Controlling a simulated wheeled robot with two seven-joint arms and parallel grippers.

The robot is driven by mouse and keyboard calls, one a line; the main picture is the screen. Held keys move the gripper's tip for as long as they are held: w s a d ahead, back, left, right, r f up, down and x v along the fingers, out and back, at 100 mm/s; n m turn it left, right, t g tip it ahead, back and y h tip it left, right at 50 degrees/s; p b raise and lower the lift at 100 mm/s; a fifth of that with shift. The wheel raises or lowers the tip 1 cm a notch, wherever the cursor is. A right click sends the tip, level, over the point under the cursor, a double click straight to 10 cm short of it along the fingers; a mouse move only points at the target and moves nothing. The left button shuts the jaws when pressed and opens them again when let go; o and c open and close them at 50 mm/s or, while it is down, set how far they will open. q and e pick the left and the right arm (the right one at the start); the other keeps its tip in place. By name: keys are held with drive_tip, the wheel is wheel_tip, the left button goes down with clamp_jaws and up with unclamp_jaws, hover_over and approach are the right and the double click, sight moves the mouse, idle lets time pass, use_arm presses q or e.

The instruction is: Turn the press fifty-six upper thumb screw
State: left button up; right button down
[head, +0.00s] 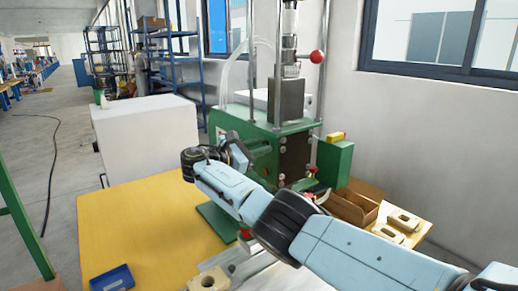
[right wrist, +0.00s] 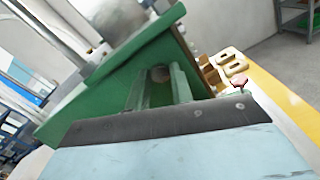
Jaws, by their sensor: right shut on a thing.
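The green press (head: 262,128) stands on the table with its post and column rising above. My right arm reaches across its front, and the right gripper (head: 243,152) is at the left part of the press face. In the right wrist view, the two fingers (right wrist: 159,84) are closed around a small dark round knob (right wrist: 160,73) against the green press body (right wrist: 105,88); this appears to be the upper thumb screw. In the head view the knob is hidden by my wrist. My left gripper is out of view.
The yellow table (head: 135,225) holds a blue tray (head: 111,279) and a pale block (head: 208,281). A cardboard box (head: 350,207) and pale parts (head: 403,220) lie right of the press. A white cabinet (head: 145,132) stands behind left. The table's left part is mostly clear.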

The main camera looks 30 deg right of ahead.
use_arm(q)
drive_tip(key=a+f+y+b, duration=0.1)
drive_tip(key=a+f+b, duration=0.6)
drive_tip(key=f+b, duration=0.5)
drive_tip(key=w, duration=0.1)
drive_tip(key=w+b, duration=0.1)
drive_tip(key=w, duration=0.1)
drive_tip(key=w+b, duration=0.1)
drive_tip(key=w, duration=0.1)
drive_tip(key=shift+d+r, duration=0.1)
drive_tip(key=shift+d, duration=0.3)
use_arm(e)
drive_tip(key=m, duration=2.6)
drive_tip(key=shift+f+m, duration=0.2)
drive_tip(key=shift+m, duration=0.2)
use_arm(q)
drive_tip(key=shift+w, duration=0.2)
use_arm(e)
drive_tip(key=shift+m, duration=0.3)
drive_tip(key=c, duration=1.2)
unclamp_jaws()
drive_tip(key=shift+c, duration=0.2)
